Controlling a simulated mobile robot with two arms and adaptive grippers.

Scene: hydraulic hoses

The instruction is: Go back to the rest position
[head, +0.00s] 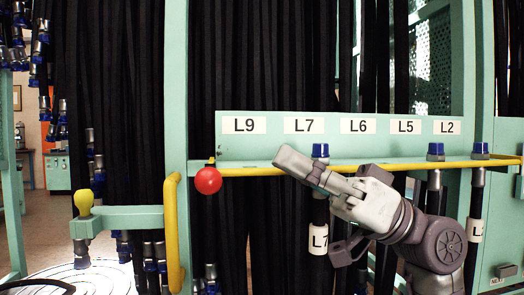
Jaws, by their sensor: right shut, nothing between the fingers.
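My right gripper (292,162) is in front of the green rack panel, reaching in from the lower right with its tip pointing up and left. Its fingers are shut with nothing between them. The tip overlaps the yellow rail (245,171) in the picture, below the L7 label (303,125); I cannot tell whether they touch. A hose with a blue cap (320,150) stands at the L7 place, partly hidden behind the gripper, with its L7 tag (318,238) showing below. My left gripper is not in view.
More blue-capped hoses stand at L2 (435,149) and right of it (480,149). A red ball knob (208,181) is left of the gripper, and a yellow knob (84,200) on a green bracket is farther left. Black hoses (110,90) hang behind.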

